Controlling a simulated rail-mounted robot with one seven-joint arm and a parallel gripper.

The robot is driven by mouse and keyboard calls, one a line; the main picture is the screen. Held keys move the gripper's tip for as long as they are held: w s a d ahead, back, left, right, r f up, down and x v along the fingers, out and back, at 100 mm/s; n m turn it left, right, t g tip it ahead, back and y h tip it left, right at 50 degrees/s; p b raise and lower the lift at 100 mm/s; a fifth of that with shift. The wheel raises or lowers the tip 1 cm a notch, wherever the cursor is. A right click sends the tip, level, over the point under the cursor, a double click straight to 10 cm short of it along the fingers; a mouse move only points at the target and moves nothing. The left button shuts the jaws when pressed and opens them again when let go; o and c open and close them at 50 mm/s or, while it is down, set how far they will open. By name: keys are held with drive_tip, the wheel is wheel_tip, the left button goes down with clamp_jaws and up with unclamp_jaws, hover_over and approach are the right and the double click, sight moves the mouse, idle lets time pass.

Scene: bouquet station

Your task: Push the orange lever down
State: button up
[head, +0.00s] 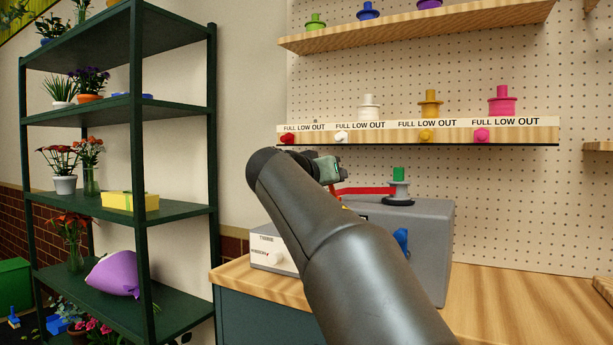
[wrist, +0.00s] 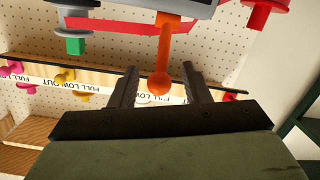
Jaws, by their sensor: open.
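The orange lever (wrist: 163,55) shows in the wrist view as a straight bar with a round ball end. It hangs from the edge of a grey housing at the top of that picture. My gripper (wrist: 159,70) is open, and the ball end appears between its two fingers with a gap on both sides. I cannot tell the depth between ball and fingers. In the head view my gripper (head: 330,170) is above the left end of the grey machine (head: 440,235). My arm hides most of the lever there.
A red ribbon (head: 365,190) runs to a spool (head: 399,190) on the machine. A shelf with coloured knobs (head: 425,136) stands behind my gripper. A blue knob (head: 401,240) is on the machine's front. A dark plant rack (head: 140,210) is at left. The bench (head: 530,300) is clear at right.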

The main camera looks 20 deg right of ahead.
drive_tip(key=v, duration=1.5)
drive_tip(key=shift+s+a, duration=0.15)
drive_tip(key=shift+s, duration=0.2)
